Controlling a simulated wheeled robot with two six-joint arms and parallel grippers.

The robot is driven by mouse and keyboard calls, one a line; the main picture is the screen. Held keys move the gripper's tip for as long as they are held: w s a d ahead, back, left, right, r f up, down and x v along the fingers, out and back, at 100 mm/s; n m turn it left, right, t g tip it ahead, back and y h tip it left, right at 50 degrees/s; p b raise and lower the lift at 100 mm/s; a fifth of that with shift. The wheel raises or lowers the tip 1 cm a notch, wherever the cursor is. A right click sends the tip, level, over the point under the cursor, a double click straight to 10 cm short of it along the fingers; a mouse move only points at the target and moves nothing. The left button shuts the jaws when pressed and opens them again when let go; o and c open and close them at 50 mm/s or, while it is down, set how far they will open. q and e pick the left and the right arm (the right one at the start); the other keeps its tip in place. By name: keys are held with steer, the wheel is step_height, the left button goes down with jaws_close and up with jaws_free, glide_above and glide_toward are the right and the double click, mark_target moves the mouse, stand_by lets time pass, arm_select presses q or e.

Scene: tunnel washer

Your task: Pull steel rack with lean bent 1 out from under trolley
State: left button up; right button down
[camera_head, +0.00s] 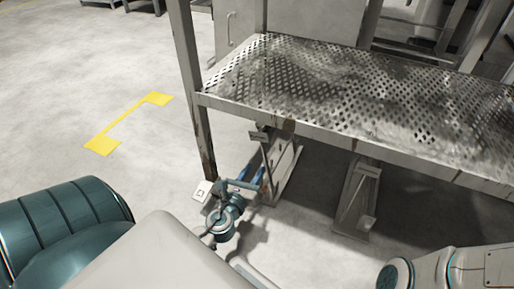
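The trolley's perforated grey metal deck (345,92) spans the upper right, with a tall post at its left corner. Under its front edge stand worn metal uprights on floor feet, one on the left (284,165) and one on the right (357,198). They look like parts of the steel rack, but the deck hides their upper ends and I cannot tell its full shape. My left gripper (247,183) is low beside the left upright, near the trolley post. Its fingers are small and overlap the upright, so contact and opening are unclear. My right arm shows at bottom right; its gripper is out of frame.
A small white plate (203,191) is on the floor at the post's foot. Yellow floor markings (128,124) lie to the left, on otherwise open grey floor. A grey cabinet (240,27) stands behind the trolley.

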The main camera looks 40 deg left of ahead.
arm_select(q)
steer(key=b+x, duration=0.1)
steer(key=x, duration=0.9)
steer(key=shift+w, duration=0.35)
jaws_close()
stand_by(1.3)
